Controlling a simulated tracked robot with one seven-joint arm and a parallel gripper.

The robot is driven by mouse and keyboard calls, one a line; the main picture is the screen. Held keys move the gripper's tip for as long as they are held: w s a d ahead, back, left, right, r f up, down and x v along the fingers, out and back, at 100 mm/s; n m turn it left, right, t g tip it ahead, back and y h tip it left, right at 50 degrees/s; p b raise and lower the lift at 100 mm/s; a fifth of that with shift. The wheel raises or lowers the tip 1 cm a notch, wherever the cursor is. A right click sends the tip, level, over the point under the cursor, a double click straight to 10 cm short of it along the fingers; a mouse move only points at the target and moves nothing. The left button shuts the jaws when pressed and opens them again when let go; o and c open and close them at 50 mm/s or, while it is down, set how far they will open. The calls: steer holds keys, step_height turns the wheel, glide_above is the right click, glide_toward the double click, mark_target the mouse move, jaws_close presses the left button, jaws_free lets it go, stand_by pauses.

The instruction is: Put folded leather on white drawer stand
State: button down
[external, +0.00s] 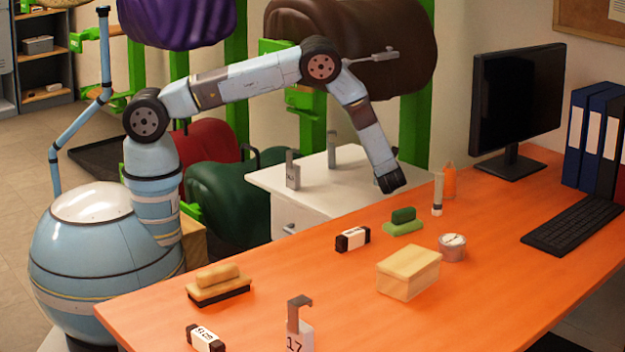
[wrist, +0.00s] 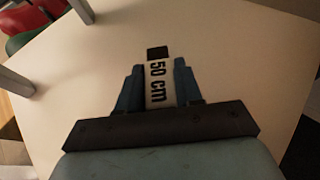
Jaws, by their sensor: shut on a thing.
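The white drawer stand (external: 345,190) stands behind the orange desk. Its pale top (wrist: 235,60) fills most of the wrist view. My gripper (external: 391,184) points down over the right part of the stand's top. In the wrist view its two blue fingers (wrist: 158,85) are shut on a small dark folded leather (wrist: 157,53) with a white band reading "50 cm". In the external view the held leather is mostly hidden by my gripper. I cannot tell whether it touches the top.
Two grey metal holders (external: 293,170) (external: 332,148) stand on the left of the stand's top. Similar banded dark pieces (external: 352,238) (external: 205,338) lie on the desk (external: 470,300), with a green brush (external: 403,221) and a wooden box (external: 408,272).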

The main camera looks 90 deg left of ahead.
steer(key=shift+w+a+f, duration=0.2)
steer(key=shift+w+f, duration=0.15)
steer(key=shift+f, duration=0.1)
steer(key=shift+w+a+f, duration=0.15)
steer(key=shift+w+f, duration=0.2)
steer(key=shift+f, duration=0.1)
step_height(320, 180, down, 3)
steer(key=shift+r, duration=0.1)
steer(key=c, duration=0.8)
jaws_free()
steer(key=shift+o, duration=0.2)
